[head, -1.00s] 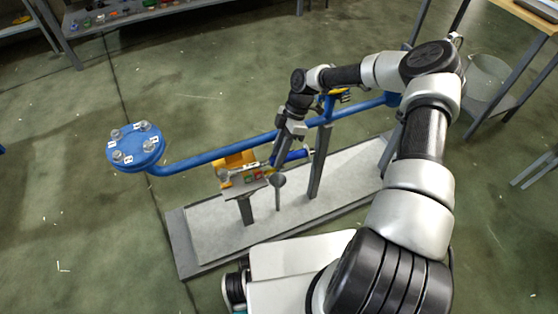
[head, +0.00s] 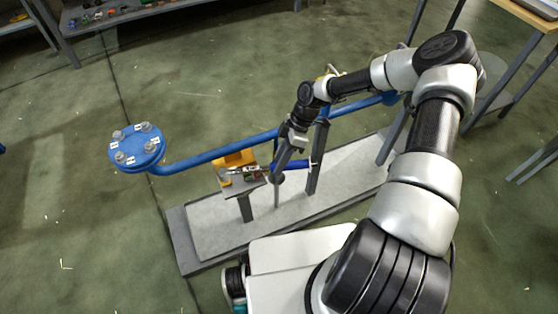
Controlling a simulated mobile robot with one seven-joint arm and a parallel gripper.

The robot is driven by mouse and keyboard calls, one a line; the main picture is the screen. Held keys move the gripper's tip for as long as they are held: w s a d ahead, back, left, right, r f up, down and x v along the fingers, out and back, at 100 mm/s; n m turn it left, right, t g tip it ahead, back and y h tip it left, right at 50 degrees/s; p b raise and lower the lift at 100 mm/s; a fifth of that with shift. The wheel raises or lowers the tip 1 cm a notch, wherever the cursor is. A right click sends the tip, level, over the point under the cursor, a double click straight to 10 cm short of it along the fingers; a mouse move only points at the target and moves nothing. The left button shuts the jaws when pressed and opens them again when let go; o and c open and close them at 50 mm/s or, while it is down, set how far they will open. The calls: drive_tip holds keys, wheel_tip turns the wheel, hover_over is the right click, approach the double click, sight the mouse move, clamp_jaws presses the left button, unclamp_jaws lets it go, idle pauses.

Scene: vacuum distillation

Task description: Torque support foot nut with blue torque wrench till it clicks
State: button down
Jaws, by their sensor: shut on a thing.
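My gripper (head: 277,167) is at the end of the arm, pointing down just in front of the blue pipe. It is shut on the blue torque wrench (head: 300,164). The wrench lies roughly level; its blue handle extends to the right, toward a grey post. Its metal end points left, over a small raised stand top (head: 240,187) with coloured items on it. The support foot nut cannot be made out; it is too small or hidden behind the gripper and posts.
A blue pipe (head: 215,154) with a bolted round flange (head: 136,148) crosses above a grey base slab (head: 205,232). Grey posts (head: 318,160) stand on the slab. A yellow block (head: 237,159) is behind the stand. Shelving is at the back left; the left floor is open.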

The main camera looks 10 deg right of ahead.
drive_tip(key=shift+s+a+r+m+p, duration=0.1)
drive_tip(key=shift+s+r+m+p, duration=0.15)
drive_tip(key=shift+s+m+p, duration=0.3)
drive_tip(key=shift+s+a+f+m+t, duration=0.15)
drive_tip(key=shift+s+m+t, duration=0.35)
drive_tip(key=shift+s, duration=0.55)
drive_tip(key=shift+p, duration=0.3)
drive_tip(key=shift+s+a+m+t+y+p, duration=0.15)
drive_tip(key=shift+s+a+m+t+p, duration=0.1)
drive_tip(key=shift+s+m, duration=0.45)
drive_tip(key=shift+s+a+m+t+y+p, duration=0.15)
drive_tip(key=shift+s+a+m+t+p, duration=0.15)
drive_tip(key=shift+s, duration=0.55)
drive_tip(key=shift+s+a+m+t, duration=0.25)
drive_tip(key=shift+s+a+m, duration=0.1)
drive_tip(key=shift+s+m, duration=0.3)
drive_tip(key=shift+s+a+m+t, duration=0.2)
drive_tip(key=shift+s+a+m, duration=0.15)
drive_tip(key=shift+s, duration=0.45)
